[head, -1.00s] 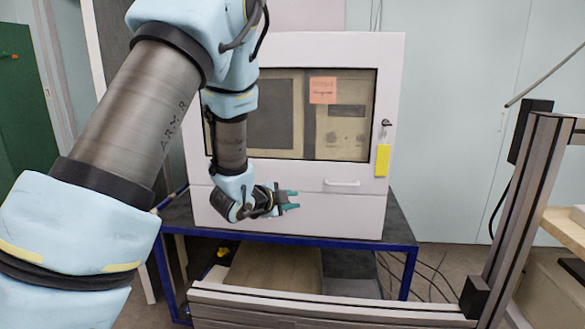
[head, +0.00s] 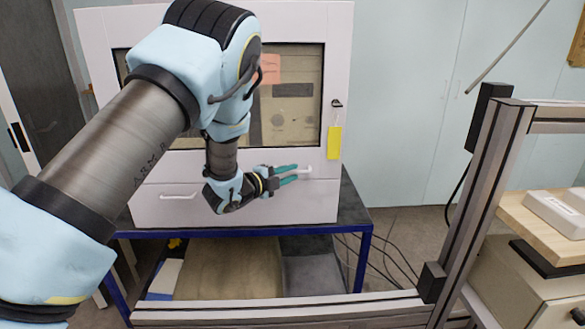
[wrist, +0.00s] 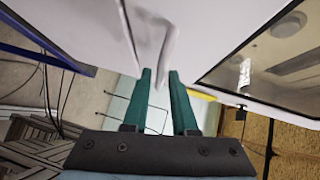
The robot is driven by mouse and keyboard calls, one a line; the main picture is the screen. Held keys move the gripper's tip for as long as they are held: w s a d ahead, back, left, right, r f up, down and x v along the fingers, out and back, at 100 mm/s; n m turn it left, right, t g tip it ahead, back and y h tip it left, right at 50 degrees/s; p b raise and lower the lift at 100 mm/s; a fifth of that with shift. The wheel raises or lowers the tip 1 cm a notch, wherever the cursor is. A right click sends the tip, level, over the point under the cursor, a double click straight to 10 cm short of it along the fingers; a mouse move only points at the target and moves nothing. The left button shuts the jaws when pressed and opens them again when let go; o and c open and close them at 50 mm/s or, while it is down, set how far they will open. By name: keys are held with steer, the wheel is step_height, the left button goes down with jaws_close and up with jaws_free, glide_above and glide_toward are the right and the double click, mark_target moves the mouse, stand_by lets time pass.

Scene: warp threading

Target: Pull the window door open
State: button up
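The white cabinet's window door (head: 330,90) has a dark-framed glass pane and looks shut. It also shows at the upper right of the wrist view (wrist: 215,75). A white bar handle (head: 306,170) is low on the cabinet front at the right. In the wrist view the handle (wrist: 165,42) is just ahead of the fingertips. My gripper (head: 297,173) has teal fingers pointing right at this handle. In the wrist view my gripper (wrist: 159,74) is open, with a clear gap. I cannot tell whether a finger touches the handle. My arm hides part of the pane.
A second handle (head: 178,197) is at the lower left of the cabinet. A dark latch (head: 337,103) and yellow tag (head: 334,142) are at the right edge. The cabinet stands on a blue-framed table (head: 355,205). A metal frame (head: 470,210) stands in front at right.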

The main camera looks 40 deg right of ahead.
steer(key=shift+d+f, duration=0.1)
steer(key=shift+d, duration=0.65)
steer(key=shift+c, duration=0.4)
jaws_close()
stand_by(0.5)
